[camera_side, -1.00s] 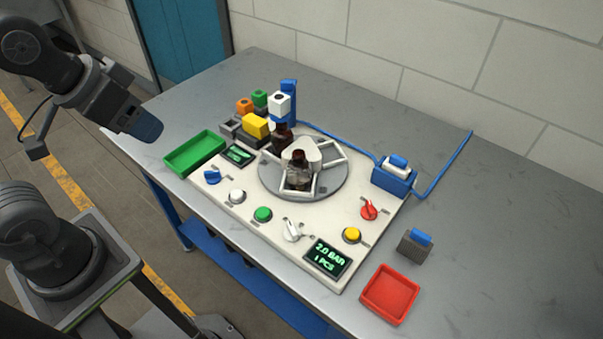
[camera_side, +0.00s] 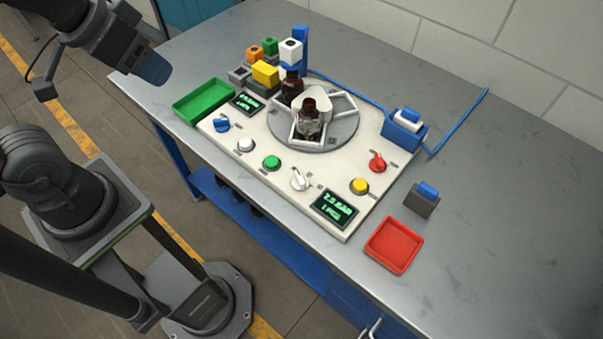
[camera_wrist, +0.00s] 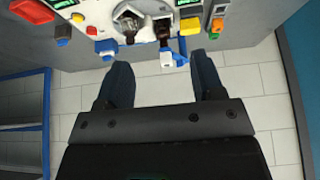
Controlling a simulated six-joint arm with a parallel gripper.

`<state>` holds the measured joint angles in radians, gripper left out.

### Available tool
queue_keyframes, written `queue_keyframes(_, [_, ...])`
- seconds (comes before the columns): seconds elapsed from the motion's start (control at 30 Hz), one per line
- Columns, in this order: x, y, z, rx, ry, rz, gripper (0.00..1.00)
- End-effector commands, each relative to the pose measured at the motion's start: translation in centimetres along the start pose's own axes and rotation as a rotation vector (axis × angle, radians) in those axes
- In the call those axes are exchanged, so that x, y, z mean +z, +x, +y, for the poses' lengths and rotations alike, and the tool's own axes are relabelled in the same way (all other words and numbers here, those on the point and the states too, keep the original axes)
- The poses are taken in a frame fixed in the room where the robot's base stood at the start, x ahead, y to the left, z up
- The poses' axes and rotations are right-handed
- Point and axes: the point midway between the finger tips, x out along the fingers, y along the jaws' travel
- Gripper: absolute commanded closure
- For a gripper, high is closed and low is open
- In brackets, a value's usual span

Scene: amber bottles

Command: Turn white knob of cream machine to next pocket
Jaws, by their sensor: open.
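The cream machine (camera_side: 240,140) sits on the grey table with a round grey turntable (camera_side: 345,130) on top. The white pointer knob (camera_side: 300,181) is on the machine's front edge, between the green button (camera_side: 272,162) and a green-lit display (camera_side: 334,208). An amber bottle (camera_side: 309,122) stands in a front pocket of the turntable and another (camera_side: 292,86) stands behind it to the left. My gripper (camera_side: 155,70) is at the upper left, away from the knob. In the wrist view my gripper's two blue fingers (camera_wrist: 162,82) are spread apart with nothing between them.
A green tray (camera_side: 203,103) lies left of the machine and a red tray (camera_side: 395,246) at its front right. Coloured blocks (camera_side: 265,72) stand at the back left. A blue holder (camera_side: 404,132) with a hose is on the right. The right table top is clear.

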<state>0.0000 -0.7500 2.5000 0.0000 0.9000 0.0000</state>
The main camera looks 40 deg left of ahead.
Motion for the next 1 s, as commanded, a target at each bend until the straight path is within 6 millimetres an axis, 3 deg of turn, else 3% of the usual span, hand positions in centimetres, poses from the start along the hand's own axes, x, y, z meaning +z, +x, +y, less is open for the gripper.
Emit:
queue_keyframes(0.37, [0.0, 0.0, 0.0, 0.000, 0.000, 0.000, 0.38])
queue_keyframes(0.57, [-0.7, 0.4, 0.5, 0.018, -0.044, -0.033, 0.56])
queue_keyframes(0.63, [-1.5, 1.0, 1.1, 0.039, -0.102, -0.075, 0.62])
queue_keyframes(0.77, [-3.5, 2.9, 2.8, 0.081, -0.263, -0.194, 0.62])
queue_keyframes(1.0, [-6.8, 8.2, 6.8, 0.096, -0.598, -0.442, 0.62])
